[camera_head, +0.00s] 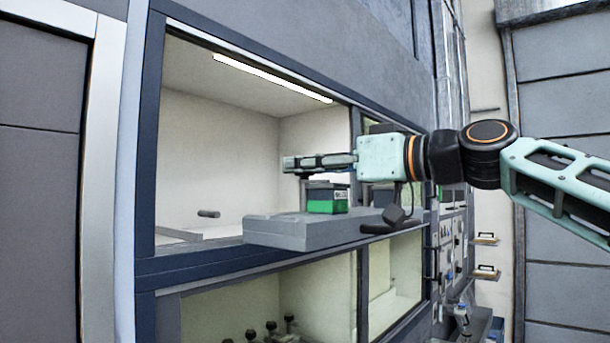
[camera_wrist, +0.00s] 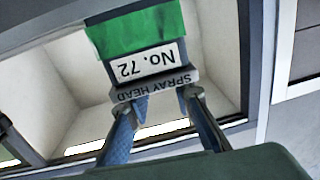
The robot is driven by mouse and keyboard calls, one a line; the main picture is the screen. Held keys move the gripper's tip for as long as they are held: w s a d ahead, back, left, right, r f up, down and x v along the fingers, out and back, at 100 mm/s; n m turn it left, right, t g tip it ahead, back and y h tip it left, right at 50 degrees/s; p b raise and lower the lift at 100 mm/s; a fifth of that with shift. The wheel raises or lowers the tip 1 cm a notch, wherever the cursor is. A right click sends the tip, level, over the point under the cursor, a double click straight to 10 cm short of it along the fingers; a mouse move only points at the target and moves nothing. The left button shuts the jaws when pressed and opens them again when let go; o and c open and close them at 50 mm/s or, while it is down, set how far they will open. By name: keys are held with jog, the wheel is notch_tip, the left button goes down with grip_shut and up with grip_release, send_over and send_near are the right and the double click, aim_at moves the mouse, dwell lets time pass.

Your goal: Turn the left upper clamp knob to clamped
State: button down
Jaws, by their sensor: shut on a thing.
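My gripper (camera_head: 292,164) reaches leftward into the upper bay, level and just above a green-and-dark block (camera_head: 328,207) on a grey slab. A thin dark upright stem (camera_head: 304,181) shows under the fingertips, beside the block. The gripper is shut, apparently on the clamp knob atop this stem; the knob itself is hidden. In the wrist view, the block (camera_wrist: 138,33), upside down, reads "No. 72" and "SPRAY HEAD". The fingers (camera_wrist: 160,97) pass on either side toward its lip, which covers what lies between the tips. The knob's marking and turn angle do not show.
The grey slab (camera_head: 290,233) juts out over the bay's dark blue sill (camera_head: 200,262). A dark lever-like part (camera_head: 397,216) hangs at its right. A short dark bar (camera_head: 208,213) lies inside at left. Several dark knobs (camera_head: 288,319) stand in the lower bay. The upper bay's left side is open.

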jog(key=shift+f+m+t+h+b, duration=0.2)
jog(key=shift+m+t+h+b, duration=1.6)
jog(key=shift+t+b, duration=0.35)
jog(key=shift+r+m+t+h+b, duration=0.1)
jog(key=shift+m+t+h+b, duration=0.45)
jog(key=shift+h+b, duration=0.25)
jog(key=c, duration=1.7)
grip_release()
jog(key=shift+o, duration=0.2)
jog(key=shift+r, duration=0.1)
jog(key=v, duration=1.2)
